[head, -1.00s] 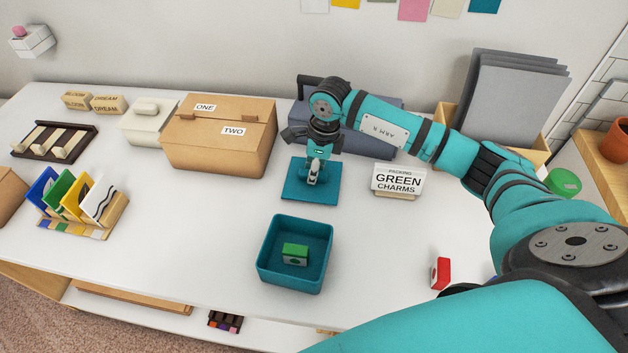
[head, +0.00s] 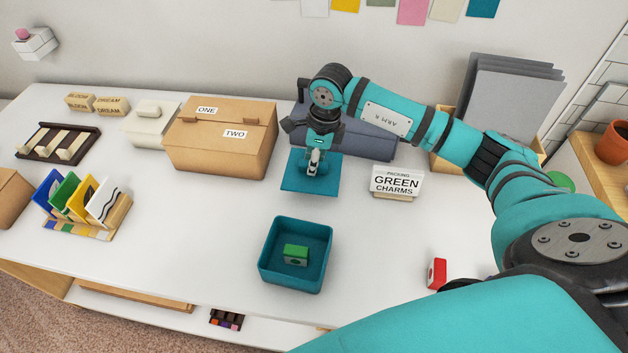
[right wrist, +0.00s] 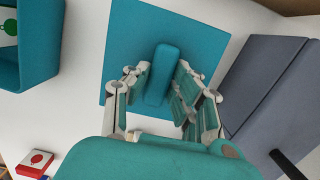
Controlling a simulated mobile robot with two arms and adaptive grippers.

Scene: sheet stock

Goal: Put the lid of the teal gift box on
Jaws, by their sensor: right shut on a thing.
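The teal gift box (head: 267,267) stands open on the white table, with a green block (head: 296,254) inside it. Its flat square teal lid (head: 290,181) is behind the box, held level a little above the table. My right gripper (head: 313,163) points down and is shut on the bar handle of the lid. In the right wrist view the handle (right wrist: 160,70) lies between the fingers of the gripper (right wrist: 160,92), with the lid (right wrist: 205,45) spread beyond. The box wall (right wrist: 45,45) shows at the left there. My left gripper is out of view.
A "packing green charms" sign (head: 396,182) stands right of the lid. A cardboard box (head: 215,155) is to its left and a grey-blue case (head: 365,143) behind. A red block (head: 437,273) sits right of the gift box. The table between lid and box is clear.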

